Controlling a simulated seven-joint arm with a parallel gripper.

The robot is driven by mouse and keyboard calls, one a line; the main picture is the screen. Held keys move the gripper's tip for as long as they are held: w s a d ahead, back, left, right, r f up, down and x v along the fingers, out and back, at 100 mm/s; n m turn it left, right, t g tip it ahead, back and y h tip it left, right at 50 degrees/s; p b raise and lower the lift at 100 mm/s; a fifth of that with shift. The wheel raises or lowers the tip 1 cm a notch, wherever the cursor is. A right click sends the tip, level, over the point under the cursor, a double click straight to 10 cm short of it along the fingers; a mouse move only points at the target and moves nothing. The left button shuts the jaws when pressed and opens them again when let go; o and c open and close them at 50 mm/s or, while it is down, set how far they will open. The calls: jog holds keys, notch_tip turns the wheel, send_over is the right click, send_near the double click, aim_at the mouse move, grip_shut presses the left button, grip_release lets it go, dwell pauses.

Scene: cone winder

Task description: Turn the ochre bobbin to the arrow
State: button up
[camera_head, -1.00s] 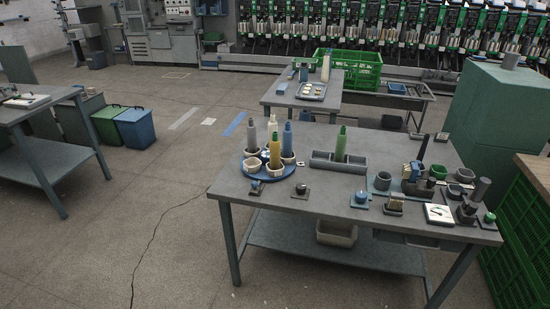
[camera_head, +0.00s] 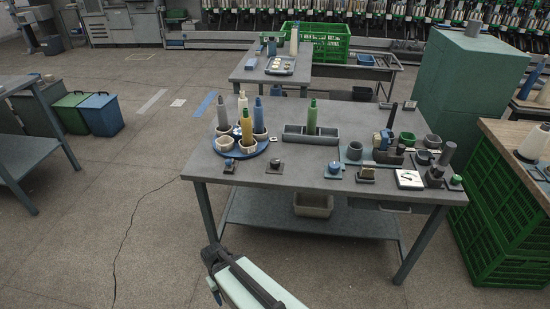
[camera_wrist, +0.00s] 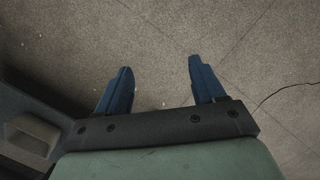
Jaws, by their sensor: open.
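The ochre bobbin (camera_head: 246,128) stands upright at the front of a round blue turntable (camera_head: 243,156) on the grey table. A grey bobbin (camera_head: 223,116), a cream bobbin (camera_head: 242,103) and a blue bobbin (camera_head: 259,116) stand around it. White cups sit on the turntable, and one at the front left (camera_head: 224,144) looks empty. I cannot make out an arrow at the turntable. In the wrist view my gripper (camera_wrist: 160,78) is open and empty, its two blue fingers apart over bare floor. In the head view my arm shows low, in front of the table and well away from the bobbin.
A small block (camera_head: 229,166) and a dark knob piece (camera_head: 275,166) are near the front edge. A white card with a dark mark (camera_head: 409,180) lies at the right.

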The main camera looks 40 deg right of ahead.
aim_at(275, 160)
jog(key=w+d+r+m+t, duration=0.1)
jog(key=w+d+r+m, duration=0.1)
jog(key=w+d+r, duration=0.6)
jog(key=w+d+r+m+t, duration=0.1)
jog(key=w+d+r, duration=0.3)
jog(key=w+r, duration=0.7)
jog(key=w+d+r+m, duration=0.1)
jog(key=d+r, duration=0.2)
jog(key=d, duration=0.1)
jog(key=w+d+r, duration=0.2)
jog(key=d+r, duration=0.1)
jog(key=d, duration=0.2)
jog(key=w+d+r+m, duration=0.1)
jog(key=w+d+r, duration=0.1)
jog(key=d+r, duration=0.1)
jog(key=shift+w+d+r+m, duration=0.2)
jog(key=shift+d+r+m, duration=0.15)
jog(key=shift+d, duration=0.45)
jog(key=d+r+m, duration=0.3)
jog(key=d+r, duration=0.9)
jog(key=d, duration=0.1)
jog(key=shift+n, duration=0.25)
jog(key=f, duration=1.3)
jog(key=shift+s+d+f, duration=0.15)
jog(key=shift+s+f, duration=0.05)
jog(key=shift+s, duration=0.15)
jog(key=shift+c, duration=0.3)
jog(key=c, duration=1)
